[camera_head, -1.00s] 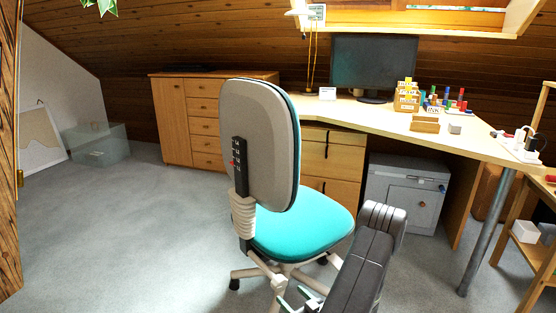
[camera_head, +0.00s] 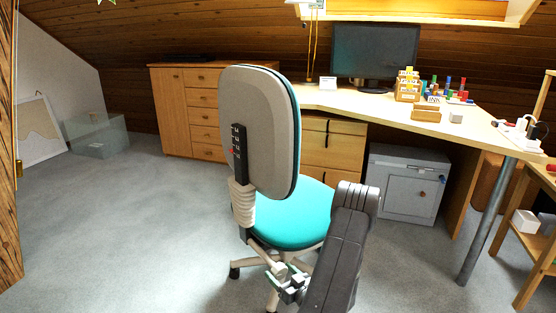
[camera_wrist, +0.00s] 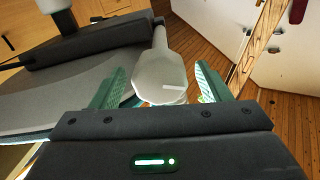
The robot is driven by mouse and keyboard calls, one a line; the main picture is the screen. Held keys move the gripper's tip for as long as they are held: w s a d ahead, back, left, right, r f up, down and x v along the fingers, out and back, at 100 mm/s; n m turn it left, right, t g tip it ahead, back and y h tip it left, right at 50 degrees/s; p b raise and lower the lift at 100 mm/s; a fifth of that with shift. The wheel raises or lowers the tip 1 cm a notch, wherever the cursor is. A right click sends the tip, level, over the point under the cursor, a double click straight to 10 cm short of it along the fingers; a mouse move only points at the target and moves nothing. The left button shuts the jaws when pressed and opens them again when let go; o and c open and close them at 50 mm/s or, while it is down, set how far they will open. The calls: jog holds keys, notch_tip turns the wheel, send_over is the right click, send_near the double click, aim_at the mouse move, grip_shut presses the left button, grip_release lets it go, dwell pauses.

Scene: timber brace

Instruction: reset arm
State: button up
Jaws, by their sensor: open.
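My gripper (camera_head: 288,284) is low in the head view, in front of the chair's base, at the end of my dark grey arm. In the wrist view my gripper (camera_wrist: 160,70) shows two green fingers spread apart. A pale grey rounded part (camera_wrist: 160,75) shows between and beyond the fingers; it looks like part of the chair, and I cannot tell whether they touch. The office chair (camera_head: 262,130) has a grey backrest and a teal seat, and stands close to my arm.
The wooden desk (camera_head: 350,104) carries a monitor (camera_head: 375,55) and small boxes. A grey cabinet (camera_head: 408,160) stands under it. A drawer chest (camera_head: 170,110) is at the back, a wooden shelf (camera_head: 538,240) at the right. The carpet at left is clear.

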aim_at(264, 258)
jog(key=shift+x, duration=1.1)
jog(key=shift+w+a, duration=0.1)
jog(key=m, duration=1)
jog(key=shift+m, duration=0.3)
jog(key=m, duration=0.5)
jog(key=shift+m, duration=2.1)
